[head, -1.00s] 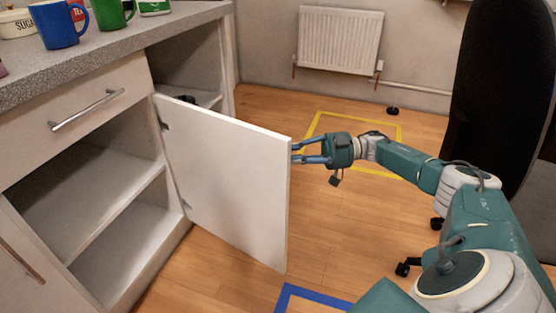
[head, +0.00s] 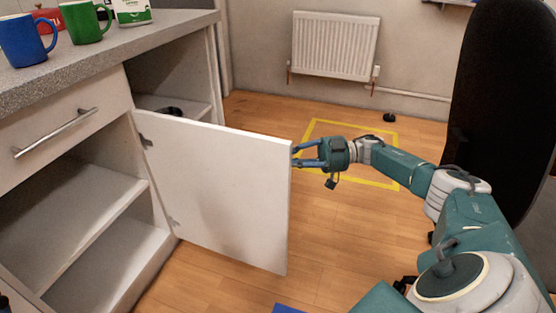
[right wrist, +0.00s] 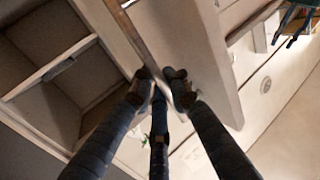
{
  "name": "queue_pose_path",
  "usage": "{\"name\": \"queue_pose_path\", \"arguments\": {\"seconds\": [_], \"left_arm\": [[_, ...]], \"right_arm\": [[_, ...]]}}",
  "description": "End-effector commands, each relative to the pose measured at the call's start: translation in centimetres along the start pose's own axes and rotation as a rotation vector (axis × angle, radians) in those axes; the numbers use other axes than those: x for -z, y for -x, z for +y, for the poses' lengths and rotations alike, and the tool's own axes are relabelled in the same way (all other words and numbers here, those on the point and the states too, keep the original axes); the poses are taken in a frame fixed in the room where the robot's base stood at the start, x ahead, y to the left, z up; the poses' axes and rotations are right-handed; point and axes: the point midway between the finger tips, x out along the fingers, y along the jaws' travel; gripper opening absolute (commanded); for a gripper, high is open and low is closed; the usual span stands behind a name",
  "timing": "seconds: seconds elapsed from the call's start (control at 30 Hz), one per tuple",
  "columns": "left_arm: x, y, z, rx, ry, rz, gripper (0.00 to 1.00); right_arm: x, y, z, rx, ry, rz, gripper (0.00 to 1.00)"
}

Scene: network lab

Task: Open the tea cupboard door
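The white cupboard door (head: 225,190) stands wide open in the head view, its inner face towards me and its hinges on the left. The cupboard (head: 95,225) behind it shows pale shelves. My right gripper (head: 300,155) is at the door's free edge, with its fingertips hidden behind that edge. In the right wrist view, the fingers of the right gripper (right wrist: 159,77) converge closely at a narrow strip along the white door panel (right wrist: 195,60); they appear closed on it, but the exact contact is unclear. My left gripper is not in view.
A grey worktop (head: 130,43) above the cupboard holds a blue mug (head: 22,42) and a green mug (head: 82,22). A drawer with a metal handle (head: 55,132) is shut. A black chair back (head: 495,100) stands at the right.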

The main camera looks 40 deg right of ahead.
Motion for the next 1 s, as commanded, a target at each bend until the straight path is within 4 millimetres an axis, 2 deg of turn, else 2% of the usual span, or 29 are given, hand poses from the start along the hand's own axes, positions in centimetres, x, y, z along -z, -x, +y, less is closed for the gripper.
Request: {"name": "queue_pose_path", "arguments": {"seconds": [0.03, 0.07, 0.1, 0.43, 0.8, 1.0], "left_arm": [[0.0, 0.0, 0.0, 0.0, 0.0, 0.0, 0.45], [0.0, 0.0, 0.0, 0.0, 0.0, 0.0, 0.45], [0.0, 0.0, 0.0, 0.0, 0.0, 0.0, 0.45], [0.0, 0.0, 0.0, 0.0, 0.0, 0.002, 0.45], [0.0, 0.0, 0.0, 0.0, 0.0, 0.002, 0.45], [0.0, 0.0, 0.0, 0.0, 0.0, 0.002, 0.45]], "right_arm": [[-0.2, 0.2, 0.0, -0.001, -0.002, -0.007, 0.23], [-0.2, 0.2, 0.0, -0.001, -0.002, -0.007, 0.29], [-0.2, 0.2, 0.0, -0.001, -0.002, -0.007, 0.3], [-0.1, 0.5, 0.0, -0.002, 0.0, -0.003, 0.3], [-0.1, 6.2, 0.1, -0.007, 0.001, -0.004, 0.3], [-0.1, 7.7, 0.0, -0.004, -0.001, -0.005, 0.3]]}}
